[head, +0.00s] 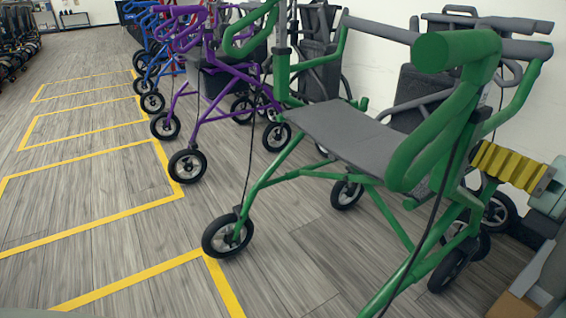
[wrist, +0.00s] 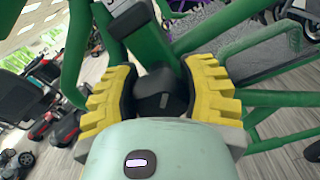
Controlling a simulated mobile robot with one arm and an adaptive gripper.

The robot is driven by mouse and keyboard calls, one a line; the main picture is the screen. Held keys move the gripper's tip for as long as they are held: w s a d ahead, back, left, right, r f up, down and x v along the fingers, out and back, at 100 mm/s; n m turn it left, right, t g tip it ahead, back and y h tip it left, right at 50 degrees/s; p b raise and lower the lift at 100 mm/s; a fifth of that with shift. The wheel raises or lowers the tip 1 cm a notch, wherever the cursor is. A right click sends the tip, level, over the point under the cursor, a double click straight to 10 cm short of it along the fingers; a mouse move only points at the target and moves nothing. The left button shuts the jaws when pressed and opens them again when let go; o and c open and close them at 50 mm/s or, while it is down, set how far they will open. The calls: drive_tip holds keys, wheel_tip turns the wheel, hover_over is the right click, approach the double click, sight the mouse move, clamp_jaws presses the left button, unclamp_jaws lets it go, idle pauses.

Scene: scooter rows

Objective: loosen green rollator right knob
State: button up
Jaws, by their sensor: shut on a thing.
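The green rollator (head: 345,130) stands at the front right of the head view, with a grey seat and green frame tubes. Its dark knob (wrist: 163,92) shows in the wrist view against a green tube, between my two yellow ribbed fingers. My gripper (wrist: 162,80) is shut on this knob, one finger on each side. In the head view my gripper (head: 508,167) is at the rollator's right side, below the grip. The knob is hidden there behind the frame and fingers.
A purple rollator (head: 205,75) and a blue one (head: 145,25) stand in a row behind the green one. Yellow lines (head: 95,225) mark bays on the wood-look floor at the left, which is clear. A white wall is close behind the rollators.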

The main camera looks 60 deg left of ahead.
drive_tip(key=n+b, duration=0.3)
drive_tip(key=shift+f+b, duration=0.15)
drive_tip(key=shift+b, duration=0.15)
drive_tip(key=shift+s+n+b, duration=0.1)
drive_tip(key=shift+n+b, duration=0.6)
drive_tip(key=shift+b, duration=0.1)
drive_tip(key=shift+r, duration=0.25)
drive_tip(key=o, duration=1.2)
drive_tip(key=shift+d, duration=0.1)
drive_tip(key=d, duration=1.2)
drive_tip(key=shift+s, duration=0.2)
